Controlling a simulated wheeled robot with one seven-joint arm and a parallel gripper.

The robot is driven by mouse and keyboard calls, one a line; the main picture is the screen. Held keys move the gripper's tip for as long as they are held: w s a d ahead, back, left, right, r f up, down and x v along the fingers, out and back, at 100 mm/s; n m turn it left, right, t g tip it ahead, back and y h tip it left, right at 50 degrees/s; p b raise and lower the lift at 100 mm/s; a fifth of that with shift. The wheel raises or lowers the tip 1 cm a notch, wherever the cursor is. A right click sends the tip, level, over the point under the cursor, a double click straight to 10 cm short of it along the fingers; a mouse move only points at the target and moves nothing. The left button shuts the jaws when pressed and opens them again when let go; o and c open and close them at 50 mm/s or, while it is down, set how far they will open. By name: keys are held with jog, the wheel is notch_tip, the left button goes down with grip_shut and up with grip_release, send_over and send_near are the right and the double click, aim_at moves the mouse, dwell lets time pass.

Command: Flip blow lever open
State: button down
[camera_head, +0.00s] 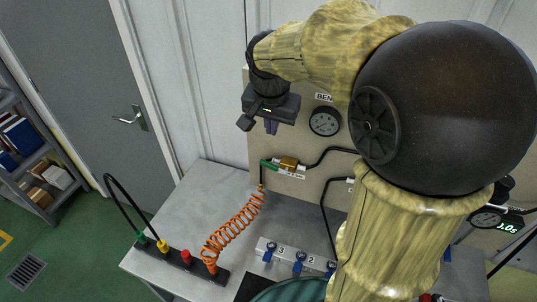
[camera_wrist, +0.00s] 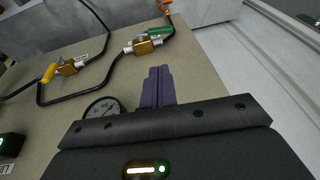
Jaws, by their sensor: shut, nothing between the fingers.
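A brass valve (camera_head: 289,163) with a green lever (camera_head: 268,165) is on the upright beige panel, with a white label below it. In the wrist view the green lever (camera_wrist: 160,33) lies close beside its brass valve body (camera_wrist: 144,46). A second brass valve (camera_wrist: 70,66) with a yellow lever (camera_wrist: 48,73) is farther left there. I cannot read the valve labels, so I cannot tell which lever is the blow lever. My gripper (camera_head: 271,127) is shut and empty, above the green lever in the head view and apart from it. Its purple fingers (camera_wrist: 158,72) are together.
A round gauge (camera_head: 325,121) is on the panel, right of my gripper. Black hoses link the valves. An orange coiled hose (camera_head: 232,225) runs down to a black manifold (camera_head: 190,262) on the grey bench. Blue-handled taps (camera_head: 299,262) stand at the front. My arm hides the panel's right part.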

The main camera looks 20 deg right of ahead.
dwell(0.3)
jog(key=p, duration=0.4)
send_near(269, 163)
jog(key=a+x, duration=0.1)
jog(key=x, duration=0.4)
jog(key=shift+w+d+f, duration=0.25)
jog(key=shift+d+f, duration=0.3)
jog(key=shift+f, duration=0.1)
jog(key=shift+w+f, duration=0.1)
